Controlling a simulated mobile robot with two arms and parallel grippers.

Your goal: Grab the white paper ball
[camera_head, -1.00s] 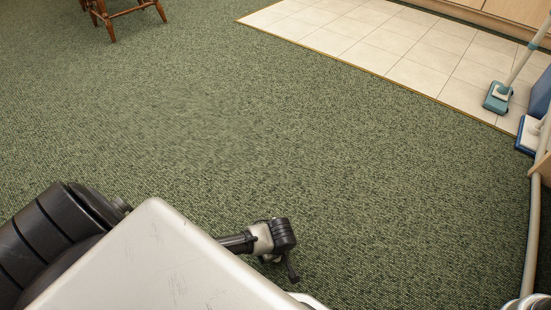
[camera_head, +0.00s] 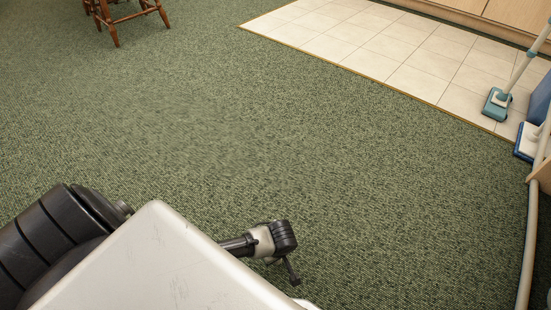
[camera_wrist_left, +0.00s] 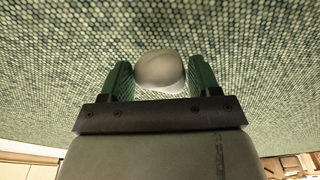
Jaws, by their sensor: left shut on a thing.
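The white paper ball (camera_wrist_left: 160,70) is a smooth, off-white, rounded lump in the left wrist view. It sits between the two green fingers of my left gripper (camera_wrist_left: 161,80), which is shut on it. Green carpet shows behind it. In the head view my left gripper (camera_head: 290,265) is a small dark shape low over the carpet near the bottom middle, and the ball is not visible there. My right gripper is not in view.
Green carpet (camera_head: 220,130) lies open ahead. A wooden chair (camera_head: 115,35) stands at the far left. Pale tiles (camera_head: 400,60) lie at the upper right. A teal floor sweeper (camera_head: 497,103) and a blue-and-white mop head (camera_head: 528,140) stand at the right edge.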

